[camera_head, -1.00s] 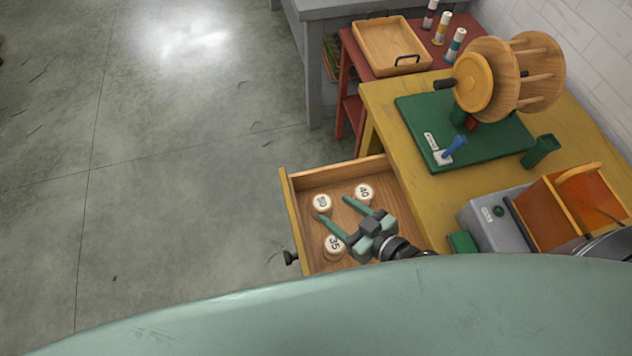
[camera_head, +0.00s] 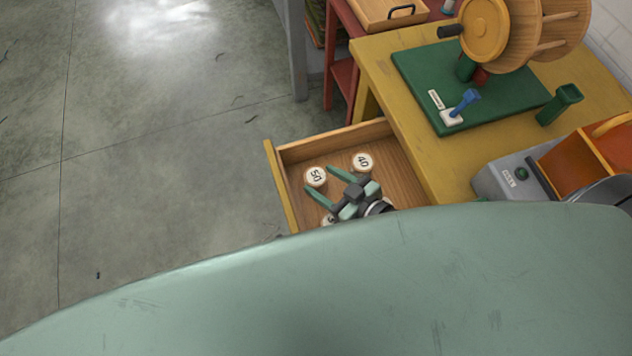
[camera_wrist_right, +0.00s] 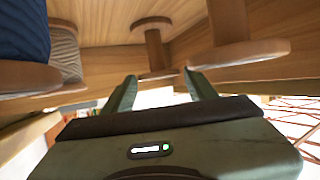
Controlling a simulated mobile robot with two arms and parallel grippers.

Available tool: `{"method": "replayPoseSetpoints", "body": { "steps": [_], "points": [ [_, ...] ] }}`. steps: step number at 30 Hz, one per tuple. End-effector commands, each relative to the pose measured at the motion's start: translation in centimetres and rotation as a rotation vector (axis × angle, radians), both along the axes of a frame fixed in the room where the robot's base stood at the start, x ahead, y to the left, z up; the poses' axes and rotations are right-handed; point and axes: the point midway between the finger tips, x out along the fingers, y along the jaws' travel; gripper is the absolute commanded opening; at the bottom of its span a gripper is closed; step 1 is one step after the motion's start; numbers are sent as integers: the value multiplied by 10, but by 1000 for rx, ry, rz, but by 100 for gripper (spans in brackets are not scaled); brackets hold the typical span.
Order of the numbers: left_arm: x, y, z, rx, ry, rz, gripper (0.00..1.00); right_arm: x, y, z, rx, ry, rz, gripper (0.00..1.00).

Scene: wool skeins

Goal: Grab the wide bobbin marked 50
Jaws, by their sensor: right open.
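The bobbin marked 50 (camera_head: 316,176) stands in the open drawer (camera_head: 268,180), its round pale label facing up. My right gripper (camera_head: 320,180) is open in the drawer, with its green fingertips close to the 50 bobbin, one on either side of its near edge. I cannot tell if they touch it. In the right wrist view, a bobbin with a slim wooden stem (camera_wrist_right: 155,50) stands just ahead, between the fingers (camera_wrist_right: 160,88); its label is hidden. My left gripper is out of view.
The bobbin marked 40 (camera_head: 362,162) stands right of the 50. Another bobbin (camera_head: 328,220) is mostly hidden nearer me. The drawer is under a yellow table (camera_head: 440,165) carrying a green board (camera_head: 415,78) with a wooden winder. Wound blue yarn (camera_wrist_right: 22,30) shows at left in the wrist view.

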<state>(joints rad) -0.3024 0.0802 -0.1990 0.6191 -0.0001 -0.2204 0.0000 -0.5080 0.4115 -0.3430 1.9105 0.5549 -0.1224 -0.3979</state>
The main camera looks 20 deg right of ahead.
Motion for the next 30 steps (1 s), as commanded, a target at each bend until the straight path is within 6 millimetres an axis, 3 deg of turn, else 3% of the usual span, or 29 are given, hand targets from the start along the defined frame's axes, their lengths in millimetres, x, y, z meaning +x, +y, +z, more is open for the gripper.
{"method": "replayPoseSetpoints", "body": {
  "steps": [12,21,22,27,30],
  "points": [
    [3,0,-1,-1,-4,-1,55,46,23,-23,1,-1,-1,57],
    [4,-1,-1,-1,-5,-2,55,51,26,-26,-1,0,0,57],
    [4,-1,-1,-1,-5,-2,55,51,26,-25,-1,0,0,54],
    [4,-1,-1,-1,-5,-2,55,51,26,-25,-1,0,0,12],
    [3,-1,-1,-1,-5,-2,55,51,26,-25,-1,0,0,12]
  ]
}}
